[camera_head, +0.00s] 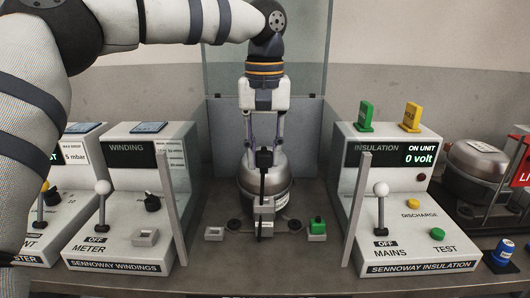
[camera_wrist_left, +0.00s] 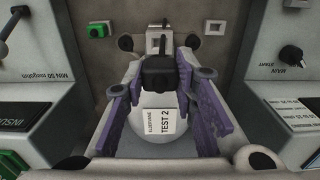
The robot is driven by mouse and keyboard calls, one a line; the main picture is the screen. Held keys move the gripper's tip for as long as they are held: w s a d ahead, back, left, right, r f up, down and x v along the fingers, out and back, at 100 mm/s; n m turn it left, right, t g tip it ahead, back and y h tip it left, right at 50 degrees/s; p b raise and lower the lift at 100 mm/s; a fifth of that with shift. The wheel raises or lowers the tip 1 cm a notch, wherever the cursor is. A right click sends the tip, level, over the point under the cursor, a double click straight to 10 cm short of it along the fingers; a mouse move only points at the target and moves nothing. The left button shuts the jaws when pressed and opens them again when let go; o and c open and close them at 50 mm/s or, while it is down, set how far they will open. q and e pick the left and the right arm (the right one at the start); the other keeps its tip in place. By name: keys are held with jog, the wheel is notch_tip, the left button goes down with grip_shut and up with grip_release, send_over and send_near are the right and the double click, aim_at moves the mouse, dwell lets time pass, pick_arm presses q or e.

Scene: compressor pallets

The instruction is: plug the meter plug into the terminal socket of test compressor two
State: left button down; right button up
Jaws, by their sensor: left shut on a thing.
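My left gripper (camera_head: 265,152) reaches down from above and is shut on the black meter plug (camera_head: 264,158). In the left wrist view the plug (camera_wrist_left: 159,74) sits between the purple fingers. The test compressor (camera_head: 247,180), a silver dome, stands behind and below the gripper; its label (camera_wrist_left: 163,122) reads TEST 2. A grey terminal block (camera_head: 265,212) stands in front of it, below the plug. A thin black line runs down from the plug across the block's front. The socket opening is hidden, and I cannot tell whether the plug touches it. My right gripper is out of view.
The winding unit (camera_head: 148,190) stands left, with a lever and upright panel. The insulation unit (camera_head: 400,190) stands right, reading 0 volt, with green (camera_head: 366,116) and yellow (camera_head: 412,116) tags on top. A green-topped block (camera_head: 318,228) and grey block (camera_head: 214,233) flank the terminal block.

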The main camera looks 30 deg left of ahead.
aim_at(264, 147)
pick_arm(q)
jog(key=shift+f, duration=2.9)
jog(key=shift+f, duration=1.25)
jog(key=c, duration=1.2)
grip_release()
notch_tip(264, 147, up, 12)
jog(key=shift+r, duration=0.1)
